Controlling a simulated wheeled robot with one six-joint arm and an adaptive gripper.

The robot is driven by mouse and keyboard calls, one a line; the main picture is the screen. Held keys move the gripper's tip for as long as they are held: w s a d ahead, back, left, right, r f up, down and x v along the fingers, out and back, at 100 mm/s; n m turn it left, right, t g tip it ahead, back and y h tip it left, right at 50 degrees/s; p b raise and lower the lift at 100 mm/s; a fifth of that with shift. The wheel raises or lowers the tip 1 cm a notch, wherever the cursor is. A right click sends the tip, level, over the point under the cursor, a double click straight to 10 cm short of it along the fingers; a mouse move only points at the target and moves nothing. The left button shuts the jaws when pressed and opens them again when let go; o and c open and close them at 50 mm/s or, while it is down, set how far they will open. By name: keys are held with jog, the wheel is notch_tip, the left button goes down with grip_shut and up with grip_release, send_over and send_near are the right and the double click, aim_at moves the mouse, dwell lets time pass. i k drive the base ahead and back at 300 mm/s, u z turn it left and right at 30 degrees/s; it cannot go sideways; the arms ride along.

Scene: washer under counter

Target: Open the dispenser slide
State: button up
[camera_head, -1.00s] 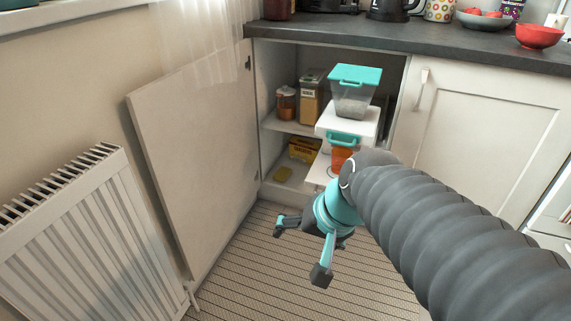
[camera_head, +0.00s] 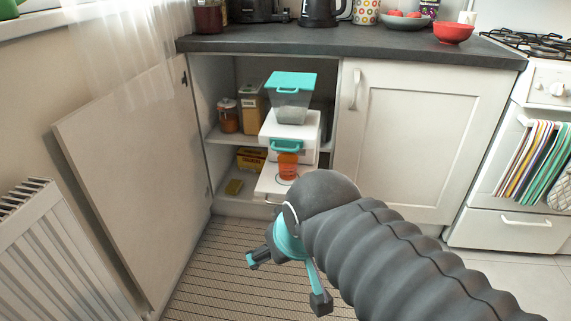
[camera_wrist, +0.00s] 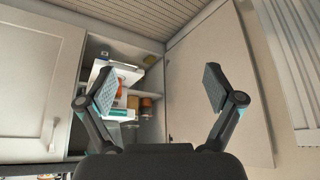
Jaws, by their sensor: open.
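The dispenser stands in the open cupboard under the counter. It has a white body (camera_head: 304,128), a teal front handle (camera_head: 286,146), and a clear bin with a teal lid (camera_head: 291,82) on top. An orange cup (camera_head: 287,167) is below the handle on a white base plate (camera_head: 268,184). In the wrist view the dispenser (camera_wrist: 128,72) appears upside down, partly hidden behind the left finger. My gripper (camera_head: 286,281) is open and empty, in front of and below the dispenser, apart from it. Its two fingers show spread wide in the wrist view (camera_wrist: 158,87).
The open cupboard door (camera_head: 135,170) stands at left, beside a radiator (camera_head: 60,255). A closed door (camera_head: 425,140) and an oven (camera_head: 515,190) are at right. Striped floor lies in front.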

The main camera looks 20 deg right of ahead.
aim_at(290, 144)
jog(key=z, duration=0.55)
jog(key=k, duration=1.3)
jog(key=u, duration=0.15)
jog(key=i, duration=0.7)
jog(key=u, duration=0.4)
